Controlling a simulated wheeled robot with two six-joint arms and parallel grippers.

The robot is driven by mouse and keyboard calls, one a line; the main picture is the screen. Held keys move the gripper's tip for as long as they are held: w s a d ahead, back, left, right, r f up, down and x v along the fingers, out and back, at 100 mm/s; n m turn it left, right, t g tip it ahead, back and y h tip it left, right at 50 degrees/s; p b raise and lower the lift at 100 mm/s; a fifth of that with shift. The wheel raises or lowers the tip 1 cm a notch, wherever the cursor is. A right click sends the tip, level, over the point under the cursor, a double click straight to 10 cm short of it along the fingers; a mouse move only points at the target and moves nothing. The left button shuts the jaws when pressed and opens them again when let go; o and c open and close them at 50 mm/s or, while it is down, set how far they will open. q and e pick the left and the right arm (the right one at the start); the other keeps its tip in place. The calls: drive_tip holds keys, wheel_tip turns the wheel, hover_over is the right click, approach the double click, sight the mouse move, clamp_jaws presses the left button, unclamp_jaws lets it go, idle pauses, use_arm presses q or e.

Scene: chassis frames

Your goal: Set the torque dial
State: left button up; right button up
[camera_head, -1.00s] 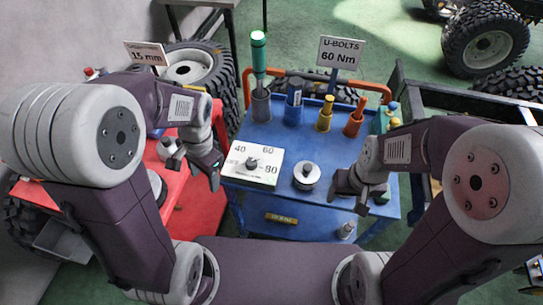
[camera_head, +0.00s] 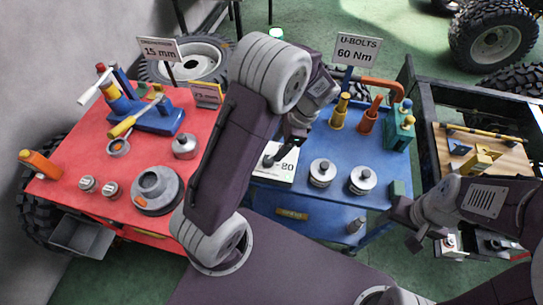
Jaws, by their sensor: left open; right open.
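The torque dial is a white plate (camera_head: 285,168) on the blue cart. Its "80" shows at the right, and my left arm hides most of the rest. A dark knob (camera_head: 268,160) shows at its edge. My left gripper (camera_head: 283,146) is open and hangs just above the dial; I cannot tell whether it touches the knob. A sign (camera_head: 357,50) behind the cart reads "U-BOLTS 60 Nm". My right gripper (camera_head: 404,226) is open and empty, beside the cart's right front corner.
A red table (camera_head: 75,165) with several parts stands left, a wooden-topped bench (camera_head: 500,150) right.

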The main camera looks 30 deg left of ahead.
sight(268, 159)
use_arm(q)
drive_tip(key=x, duration=0.7)
drive_tip(key=shift+s+a+f, duration=0.1)
clamp_jaws()
